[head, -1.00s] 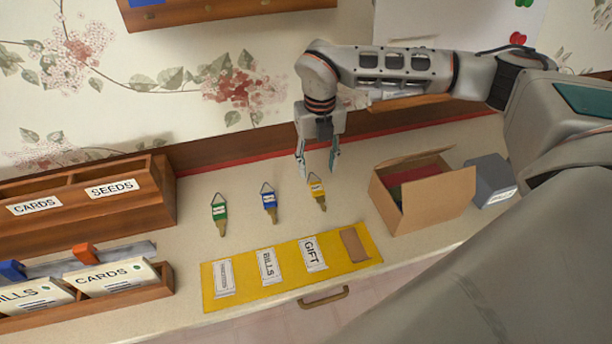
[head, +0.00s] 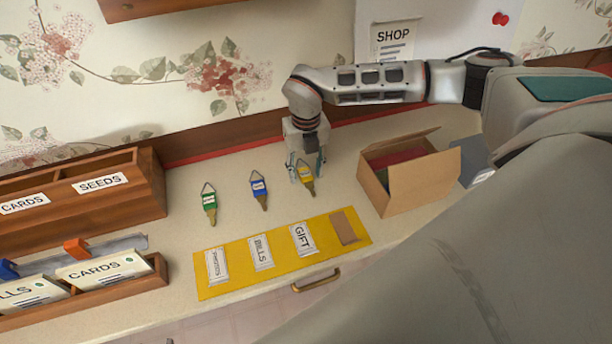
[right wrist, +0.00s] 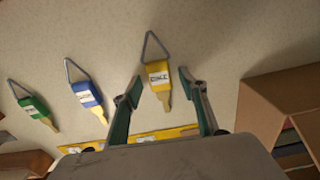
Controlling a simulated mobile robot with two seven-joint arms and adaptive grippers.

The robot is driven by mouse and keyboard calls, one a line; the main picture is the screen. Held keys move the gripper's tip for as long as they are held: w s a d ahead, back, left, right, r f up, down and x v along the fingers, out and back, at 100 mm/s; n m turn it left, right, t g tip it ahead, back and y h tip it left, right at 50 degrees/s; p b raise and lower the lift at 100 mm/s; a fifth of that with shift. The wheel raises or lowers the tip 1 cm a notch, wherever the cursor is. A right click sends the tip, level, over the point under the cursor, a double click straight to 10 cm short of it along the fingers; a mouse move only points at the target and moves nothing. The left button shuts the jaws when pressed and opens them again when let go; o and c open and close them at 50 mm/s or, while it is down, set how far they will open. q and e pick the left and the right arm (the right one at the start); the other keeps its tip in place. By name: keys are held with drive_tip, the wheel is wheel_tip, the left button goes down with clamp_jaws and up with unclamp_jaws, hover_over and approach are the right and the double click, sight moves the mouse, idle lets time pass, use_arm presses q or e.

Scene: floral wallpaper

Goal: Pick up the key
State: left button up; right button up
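Three tagged keys lie in a row on the counter: a green key (head: 209,203), a blue key (head: 259,190) and a yellow key (head: 305,174). Each has a white label and a wire loop. My right gripper (head: 307,178) is open and low over the yellow key. In the right wrist view, the yellow key (right wrist: 159,82) shows between the open fingers (right wrist: 158,85), with its loop beyond the fingertips. The blue key (right wrist: 87,96) and green key (right wrist: 36,108) lie to the left there. I cannot tell whether the fingers touch the counter. My left gripper is not in view.
A yellow mat (head: 206,289) with labelled cards lies in front of the keys. An open cardboard box (head: 425,188) stands close to the right of my right gripper. Wooden card organizers (head: 147,190) stand at the left. The wall is behind.

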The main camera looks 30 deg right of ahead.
sight(306, 175)
drive_tip(key=c, duration=0.8)
drive_tip(key=shift+c, duration=0.2)
drive_tip(key=shift+r, duration=0.1)
wheel_tip(306, 175, up, 20)
